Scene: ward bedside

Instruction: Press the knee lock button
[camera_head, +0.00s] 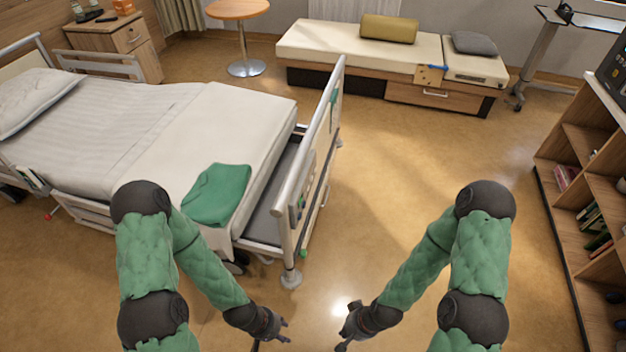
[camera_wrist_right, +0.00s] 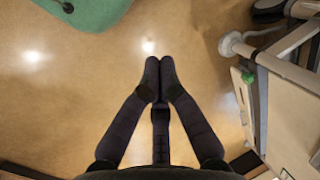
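The hospital bed (camera_head: 226,110) stands at the left with its footboard (camera_head: 320,130) toward me. A small grey panel (camera_head: 298,207) sits on the footboard's near end; it is too small to read, and I cannot pick out a knee lock button. My left gripper (camera_head: 280,333) is low in front of the bed, apart from it; its fingers are too small to judge. My right gripper (camera_head: 345,337) is to the right of it, over the floor. In the right wrist view its fingertips (camera_wrist_right: 160,63) meet, with nothing between them. The bed end (camera_wrist_right: 297,105) shows at the right there.
A green folded cloth (camera_head: 217,194) lies on the bed's foot end. A bed post with a caster (camera_head: 291,277) stands ahead of my left gripper. A shelf unit (camera_head: 575,150) stands at the right, a daybed (camera_head: 355,47) at the back. The floor between (camera_head: 430,140) is clear.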

